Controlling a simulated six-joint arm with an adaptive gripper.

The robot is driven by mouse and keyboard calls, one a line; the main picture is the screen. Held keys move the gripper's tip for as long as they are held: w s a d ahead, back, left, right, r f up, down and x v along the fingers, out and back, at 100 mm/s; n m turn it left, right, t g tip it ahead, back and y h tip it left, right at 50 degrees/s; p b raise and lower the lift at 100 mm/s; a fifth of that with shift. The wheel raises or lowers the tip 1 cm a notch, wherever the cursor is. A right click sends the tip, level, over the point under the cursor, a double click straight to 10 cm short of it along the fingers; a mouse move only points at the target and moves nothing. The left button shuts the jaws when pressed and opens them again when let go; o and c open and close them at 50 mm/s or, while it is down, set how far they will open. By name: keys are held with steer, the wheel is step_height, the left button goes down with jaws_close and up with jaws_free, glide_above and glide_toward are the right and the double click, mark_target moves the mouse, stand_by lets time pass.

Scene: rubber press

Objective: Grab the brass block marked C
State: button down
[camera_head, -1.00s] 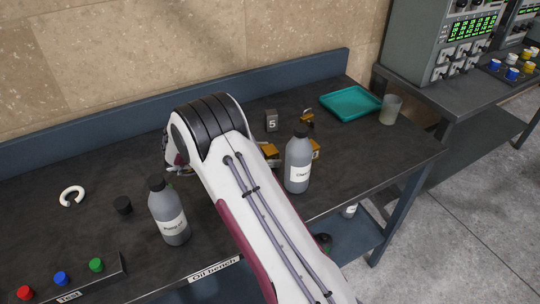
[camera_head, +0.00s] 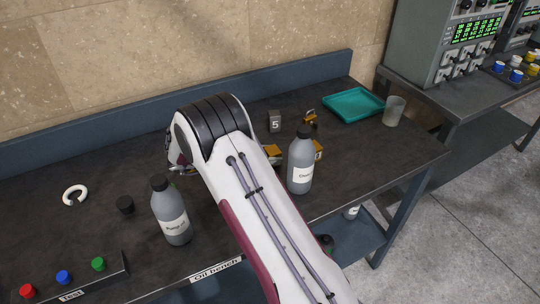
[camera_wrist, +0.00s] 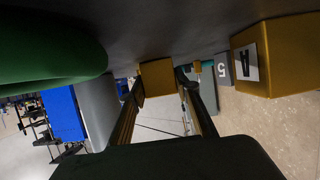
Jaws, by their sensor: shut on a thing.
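In the wrist view, my gripper (camera_wrist: 160,88) is closed on a brass block (camera_wrist: 157,75), which sits between the two fingertips. No letter shows on the held block's visible face, so I cannot tell if it is C. A second brass block (camera_wrist: 285,58) is close at the right, with a dark letter on a pale label, turned and hard to read. In the head view, two brass blocks show in part: one beside my forearm (camera_head: 272,152), one behind a bottle (camera_head: 319,150). My gripper is hidden behind my arm there.
Grey bottles stand right (camera_head: 300,165) and left (camera_head: 171,212) of my arm. A button box (camera_head: 105,279) is front left.

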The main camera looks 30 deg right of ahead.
mark_target(268, 151)
steer(key=shift+r, duration=5.05)
steer(key=shift+w, duration=0.1)
